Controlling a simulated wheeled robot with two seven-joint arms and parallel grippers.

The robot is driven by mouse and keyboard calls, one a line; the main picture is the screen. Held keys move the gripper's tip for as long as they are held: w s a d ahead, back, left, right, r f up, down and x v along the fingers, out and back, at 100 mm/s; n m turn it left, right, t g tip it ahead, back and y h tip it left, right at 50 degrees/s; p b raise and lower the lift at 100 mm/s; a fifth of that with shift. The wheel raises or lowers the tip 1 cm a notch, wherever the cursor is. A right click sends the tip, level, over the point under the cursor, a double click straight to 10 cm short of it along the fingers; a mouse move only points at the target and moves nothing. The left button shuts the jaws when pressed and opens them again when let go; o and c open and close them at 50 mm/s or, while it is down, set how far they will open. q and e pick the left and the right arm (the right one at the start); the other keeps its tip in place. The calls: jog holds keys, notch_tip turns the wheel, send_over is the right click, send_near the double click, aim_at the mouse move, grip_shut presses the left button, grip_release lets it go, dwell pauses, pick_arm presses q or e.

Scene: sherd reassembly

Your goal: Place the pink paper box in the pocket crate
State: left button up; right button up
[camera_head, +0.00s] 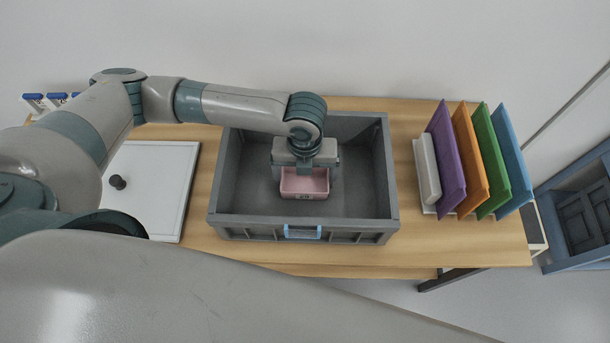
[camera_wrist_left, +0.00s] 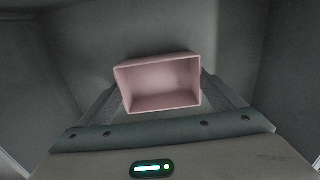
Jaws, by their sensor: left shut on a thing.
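The pink paper box (camera_head: 304,184) is a small open-topped box inside the grey crate (camera_head: 228,185) on the table. My left gripper (camera_head: 305,168) reaches down into the crate and is shut on the box. In the left wrist view the pink box (camera_wrist_left: 158,85) shows its open, empty inside, with the gripper fingers (camera_wrist_left: 160,100) at its sides. I cannot tell whether the box touches the crate floor. No pocket dividers show in the crate. My right gripper is not in view.
A rack holds purple (camera_head: 445,155), orange (camera_head: 470,155), green (camera_head: 490,150) and blue (camera_head: 512,150) folders to the right of the crate. A blue-grey crate (camera_head: 585,205) stands at the far right.

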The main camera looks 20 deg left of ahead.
pick_arm(q)
jog(key=shift+f, duration=0.15)
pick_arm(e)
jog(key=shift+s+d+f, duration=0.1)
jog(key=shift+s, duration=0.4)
pick_arm(q)
jog(key=shift+f, duration=0.1)
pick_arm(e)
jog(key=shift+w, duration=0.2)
pick_arm(q)
jog(key=o, duration=0.8)
jog(key=shift+o, duration=0.2)
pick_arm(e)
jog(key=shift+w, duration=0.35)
